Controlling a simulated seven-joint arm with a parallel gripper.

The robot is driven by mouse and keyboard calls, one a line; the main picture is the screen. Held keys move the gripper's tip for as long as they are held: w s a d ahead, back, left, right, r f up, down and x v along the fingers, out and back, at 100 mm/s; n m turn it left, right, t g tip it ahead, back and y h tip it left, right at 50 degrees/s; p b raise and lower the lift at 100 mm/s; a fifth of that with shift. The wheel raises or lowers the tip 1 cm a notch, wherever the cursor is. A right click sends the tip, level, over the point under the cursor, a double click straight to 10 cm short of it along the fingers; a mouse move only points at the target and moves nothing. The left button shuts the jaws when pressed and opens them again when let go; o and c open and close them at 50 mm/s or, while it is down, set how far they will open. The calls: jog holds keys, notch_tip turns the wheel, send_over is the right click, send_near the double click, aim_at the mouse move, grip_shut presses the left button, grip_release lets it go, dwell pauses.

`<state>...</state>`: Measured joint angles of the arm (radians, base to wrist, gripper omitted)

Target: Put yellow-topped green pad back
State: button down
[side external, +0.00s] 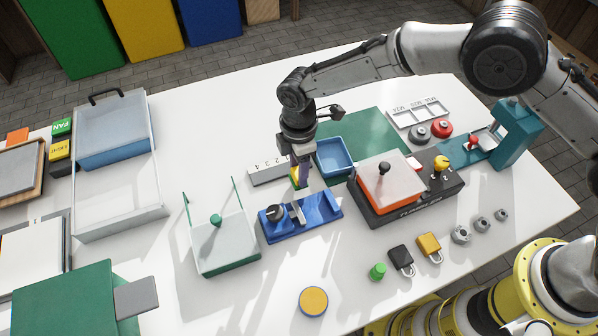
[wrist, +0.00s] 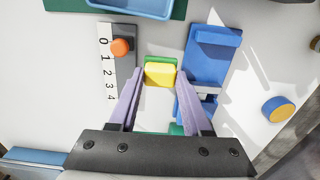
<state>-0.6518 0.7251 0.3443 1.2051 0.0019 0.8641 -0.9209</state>
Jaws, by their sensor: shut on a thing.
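The yellow-topped green pad (side external: 296,179) is between the fingers of my gripper (side external: 301,168). In the wrist view its yellow top (wrist: 160,73) faces the camera, with green showing along the far edge. My gripper (wrist: 160,78) is shut on it, with one finger at each side. The pad is between the grey numbered scale and the blue fixture (side external: 310,219). I cannot tell whether it touches the table.
The numbered scale (wrist: 119,60) with an orange knob stands close on the left in the wrist view. A blue tray (side external: 334,157) sits on the green mat (side external: 375,130). A white-green stand (side external: 228,250) and an orange-topped box (side external: 390,185) are nearby. Bare table lies around the yellow disc (side external: 313,301).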

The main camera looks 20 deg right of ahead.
jog(key=shift+f, duration=1.05)
jog(key=shift+f, duration=0.15)
jog(key=shift+c, duration=1.7)
grip_release()
notch_tip(320, 180, up, 12)
jog(key=shift+r, duration=0.2)
